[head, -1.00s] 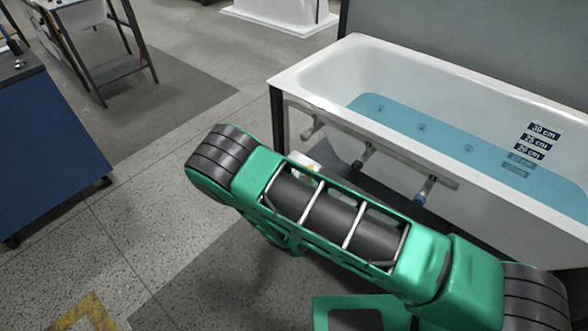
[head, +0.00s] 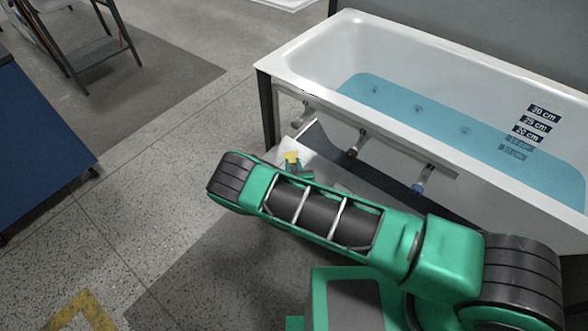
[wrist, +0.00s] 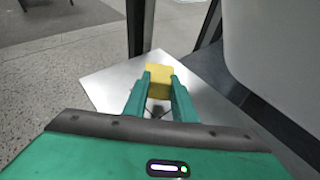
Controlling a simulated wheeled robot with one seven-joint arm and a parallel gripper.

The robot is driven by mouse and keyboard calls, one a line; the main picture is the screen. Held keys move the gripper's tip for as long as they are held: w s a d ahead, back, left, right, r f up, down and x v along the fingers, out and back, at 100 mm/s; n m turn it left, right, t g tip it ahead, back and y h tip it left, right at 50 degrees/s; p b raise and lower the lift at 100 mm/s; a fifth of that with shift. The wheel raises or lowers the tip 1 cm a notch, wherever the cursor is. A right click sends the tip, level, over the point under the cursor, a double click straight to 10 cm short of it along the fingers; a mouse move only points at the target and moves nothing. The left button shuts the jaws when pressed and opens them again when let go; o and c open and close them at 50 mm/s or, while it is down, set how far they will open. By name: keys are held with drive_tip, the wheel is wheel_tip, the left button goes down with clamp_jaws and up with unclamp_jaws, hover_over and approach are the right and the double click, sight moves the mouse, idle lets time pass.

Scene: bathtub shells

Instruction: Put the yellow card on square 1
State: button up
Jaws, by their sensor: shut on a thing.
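The yellow card (wrist: 158,74) is between the two green fingertips of my gripper (wrist: 160,87) in the wrist view, and the gripper is shut on it. In the head view the yellow card (head: 291,157) shows just above my forearm, by the tub's near left leg. My forearm hides most of the gripper there. The card is over a pale flat plate (wrist: 105,82); I cannot tell whether it touches it. No number or marked square can be read in these frames.
The white bathtub (head: 300,50), with blue water, stands on a dark frame at the right. Pipes with valves (head: 357,145) run under its rim near my arm. A blue cabinet (head: 40,150) is at the left.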

drive_tip(key=shift+w+d+f, duration=0.2)
drive_tip(key=shift+w+f, duration=0.25)
drive_tip(key=shift+w, duration=0.3)
drive_tip(key=shift+f, duration=2.05)
drive_tip(key=shift+f, duration=0.1)
drive_tip(key=o, duration=1)
drive_tip(key=v, duration=1.2)
drive_tip(key=shift+d, duration=0.1)
